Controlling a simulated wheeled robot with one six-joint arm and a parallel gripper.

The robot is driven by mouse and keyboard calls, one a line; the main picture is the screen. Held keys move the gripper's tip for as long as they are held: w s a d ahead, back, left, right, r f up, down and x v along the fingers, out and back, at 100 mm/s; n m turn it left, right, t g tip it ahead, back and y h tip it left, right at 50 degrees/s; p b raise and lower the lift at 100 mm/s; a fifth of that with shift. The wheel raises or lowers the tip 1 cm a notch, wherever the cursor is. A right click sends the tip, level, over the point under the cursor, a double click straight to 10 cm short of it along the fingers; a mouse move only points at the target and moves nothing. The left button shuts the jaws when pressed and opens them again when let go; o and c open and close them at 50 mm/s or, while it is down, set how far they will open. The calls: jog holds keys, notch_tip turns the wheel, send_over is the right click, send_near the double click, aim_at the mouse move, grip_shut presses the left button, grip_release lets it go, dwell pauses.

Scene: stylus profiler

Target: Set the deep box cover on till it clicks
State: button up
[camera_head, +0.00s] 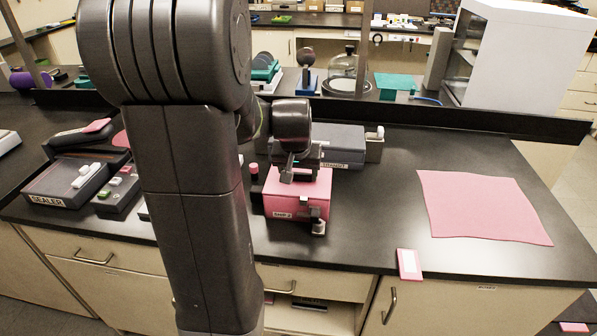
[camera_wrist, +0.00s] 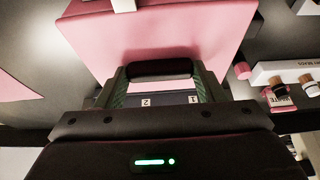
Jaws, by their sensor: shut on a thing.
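A pink box (camera_head: 288,207) with a white label on its front stands on the dark bench in the head view. Its pink top (camera_head: 318,184) lies right under my gripper (camera_head: 293,174). In the wrist view, my gripper (camera_wrist: 160,80) is shut on a dark handle bar (camera_wrist: 158,69) between its green finger pads. The pink surface of the cover (camera_wrist: 160,35) spreads beyond the bar. The cover seems to be on or just over the box. I cannot tell whether its rim is fully seated. A metal latch (camera_head: 318,228) shows at the box's front right corner.
A grey instrument (camera_head: 335,142) stands close behind the box. A sealer (camera_head: 65,184) and a small button panel (camera_head: 117,190) lie to the left. A pink mat (camera_head: 482,207) lies to the right, with bare bench between. A pink-and-white card (camera_head: 408,264) lies at the front edge.

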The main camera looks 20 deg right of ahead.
aim_at(299, 174)
jog(key=o, duration=1.5)
jog(key=shift+c, duration=0.2)
jog(key=shift+c, duration=0.3)
notch_tip(299, 174, up, 7)
jog(key=p, duration=0.5)
jog(key=b+v, duration=0.1)
jog(key=v, duration=1.2)
jog(key=shift+r, duration=0.45)
jog(key=shift+f, duration=0.1)
